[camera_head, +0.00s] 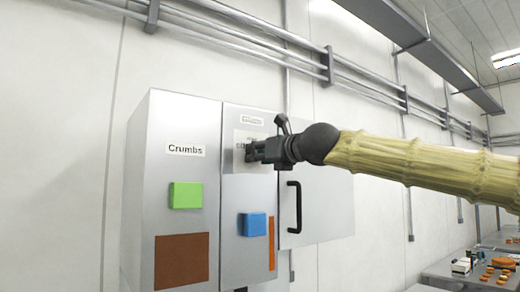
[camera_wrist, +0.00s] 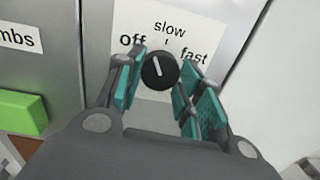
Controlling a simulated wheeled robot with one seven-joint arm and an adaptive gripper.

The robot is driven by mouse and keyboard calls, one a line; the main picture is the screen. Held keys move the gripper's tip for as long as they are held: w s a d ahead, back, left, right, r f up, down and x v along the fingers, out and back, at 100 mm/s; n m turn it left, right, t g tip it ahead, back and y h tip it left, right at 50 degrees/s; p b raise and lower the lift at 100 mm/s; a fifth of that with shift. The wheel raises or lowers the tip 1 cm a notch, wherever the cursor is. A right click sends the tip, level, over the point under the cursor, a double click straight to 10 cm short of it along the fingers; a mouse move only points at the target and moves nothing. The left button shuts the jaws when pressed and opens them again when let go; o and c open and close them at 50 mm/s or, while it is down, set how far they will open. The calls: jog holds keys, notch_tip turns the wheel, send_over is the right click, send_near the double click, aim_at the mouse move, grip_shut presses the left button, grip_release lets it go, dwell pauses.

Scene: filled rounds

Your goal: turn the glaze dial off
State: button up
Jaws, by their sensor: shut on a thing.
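The dial (camera_wrist: 159,71) is a round black knob with a white pointer line, on a white plate (camera_wrist: 205,22) marked off, slow and fast. Its pointer is nearly upright, tilted slightly left, close to slow and on the off side of it. My gripper (camera_wrist: 158,76) has its teal-padded fingers on both sides of the knob, shut on it. In the head view my gripper (camera_head: 255,152) reaches the plate from the right and hides the knob. The small label above the plate is too small to read there.
The grey cabinet has a Crumbs label (camera_head: 186,149), a green block (camera_head: 186,195), a blue block (camera_head: 252,224) and a brown panel (camera_head: 182,261). A black door handle (camera_head: 296,207) sticks out below my gripper. Tables with small items (camera_head: 480,266) stand at far right.

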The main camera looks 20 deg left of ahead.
jog(key=n+p, duration=0.2)
jog(key=n, duration=0.3)
jog(key=shift+n, duration=0.4)
dwell(0.3)
jog(key=o, duration=1)
jog(key=shift+d, duration=0.1)
jog(key=v, duration=1.2)
jog(key=shift+w+f, duration=0.1)
jog(key=shift+f, duration=0.1)
